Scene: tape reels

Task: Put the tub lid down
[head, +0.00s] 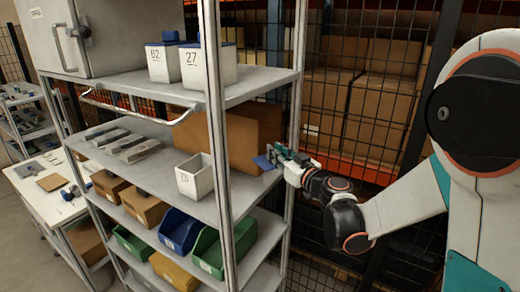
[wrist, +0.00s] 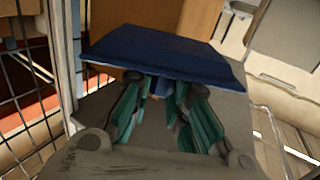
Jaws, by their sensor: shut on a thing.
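My gripper (head: 278,157) is at the right end of the middle shelf (head: 150,165), shut on the blue tub lid (head: 262,163). In the wrist view the lid (wrist: 160,55) spreads flat beyond the green fingers (wrist: 163,92), which pinch a small part under it. I cannot tell whether the lid touches the shelf. A white open tub (head: 195,180) with a label stands on the same shelf, left of the lid and apart from it. Its label is too small to read surely.
A large cardboard box (head: 240,135) stands behind the lid. White tubs marked 62 (head: 160,66) and 27 (head: 207,68) stand on the shelf above. Grey flat items (head: 133,148) lie left. Shelf posts (head: 217,140) frame the front. Bare shelf shows around the open tub.

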